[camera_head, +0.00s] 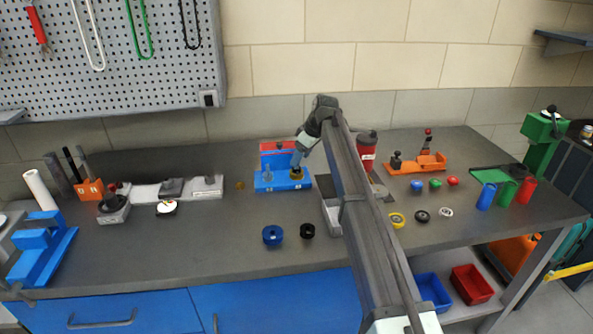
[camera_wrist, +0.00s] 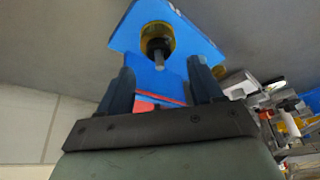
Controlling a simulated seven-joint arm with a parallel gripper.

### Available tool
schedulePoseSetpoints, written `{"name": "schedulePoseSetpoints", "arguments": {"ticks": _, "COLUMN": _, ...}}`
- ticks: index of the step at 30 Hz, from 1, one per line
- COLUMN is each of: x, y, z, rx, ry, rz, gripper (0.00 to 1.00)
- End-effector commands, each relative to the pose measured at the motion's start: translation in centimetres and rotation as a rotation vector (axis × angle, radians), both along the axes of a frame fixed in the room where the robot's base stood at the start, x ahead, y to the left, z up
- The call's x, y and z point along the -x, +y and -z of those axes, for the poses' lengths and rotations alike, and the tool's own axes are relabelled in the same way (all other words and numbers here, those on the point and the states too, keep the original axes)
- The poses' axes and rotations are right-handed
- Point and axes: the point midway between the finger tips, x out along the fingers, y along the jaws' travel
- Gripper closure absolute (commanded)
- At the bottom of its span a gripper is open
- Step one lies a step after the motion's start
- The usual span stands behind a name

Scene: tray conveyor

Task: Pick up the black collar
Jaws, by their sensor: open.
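Two black rings that could be the black collar lie on the bench in the head view. One (camera_head: 307,230) is near the front beside a blue round part, and the other (camera_head: 422,215) is right of my arm. A blue fixture (camera_head: 265,187) at the back holds a yellow ring (camera_head: 296,173). In the wrist view, the yellow ring (camera_wrist: 157,36) surrounds something dark and a grey pin (camera_wrist: 159,62); I cannot tell if the dark part is a collar. My gripper (camera_head: 298,158) is just above the fixture, its fingers (camera_wrist: 163,82) apart with nothing seen between them.
A blue round part (camera_head: 272,235) and a yellow ring (camera_head: 397,220) lie toward the front.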

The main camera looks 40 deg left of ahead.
Motion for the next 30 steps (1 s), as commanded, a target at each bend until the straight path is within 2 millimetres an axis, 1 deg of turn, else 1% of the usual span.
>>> {"name": "schedulePoseSetpoints", "arguments": {"ticks": 6, "x": 0.0, "y": 0.9, "z": 2.8, "rx": 0.001, "ry": 0.001, "rz": 0.0, "gripper": 0.35}}
{"name": "schedulePoseSetpoints", "arguments": {"ticks": 9, "x": 0.0, "y": 1.3, "z": 3.7, "rx": 0.001, "ry": 0.001, "rz": 0.0, "gripper": 0.35}}
{"name": "schedulePoseSetpoints", "arguments": {"ticks": 17, "x": 0.0, "y": 1.4, "z": 3.9, "rx": 0.0, "ry": 0.0, "rz": 0.0, "gripper": 0.35}}
{"name": "schedulePoseSetpoints", "arguments": {"ticks": 30, "x": 0.0, "y": 1.4, "z": 3.9, "rx": 0.0, "ry": 0.0, "rz": 0.0, "gripper": 0.77}}
